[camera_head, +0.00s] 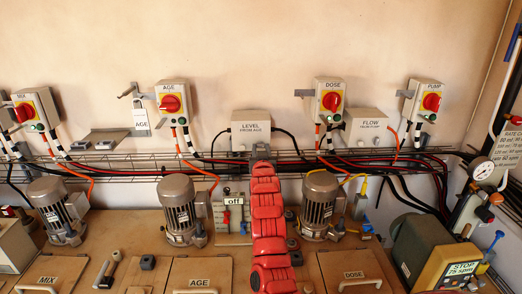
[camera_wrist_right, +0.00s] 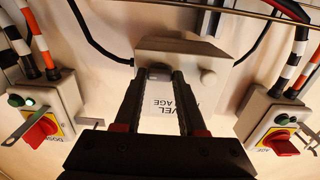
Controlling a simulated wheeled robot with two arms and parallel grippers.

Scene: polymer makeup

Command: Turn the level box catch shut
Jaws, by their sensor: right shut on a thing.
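The level box (camera_head: 250,128) is a pale box on the back wall, labelled LEVEL FROM AGE. It shows upside down in the right wrist view (camera_wrist_right: 185,105). My right gripper (camera_head: 261,152) reaches up to the box's lower edge at the end of a red arm. In the wrist view its two dark fingers (camera_wrist_right: 160,80) are shut on the catch (camera_wrist_right: 159,70), a small rounded part at the box's edge that shows dark between the fingertips. The catch's exact angle is hard to tell. A second round pale knob (camera_wrist_right: 208,76) sits beside it, free of the fingers. My left gripper is not in view.
The AGE switch box (camera_head: 172,100) and DOSE switch box (camera_head: 329,98) flank the level box, with the similar FLOW box (camera_head: 367,127) to the right. A wire cable tray (camera_head: 120,160) with cables runs below. Motors (camera_head: 178,208) stand on the bench.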

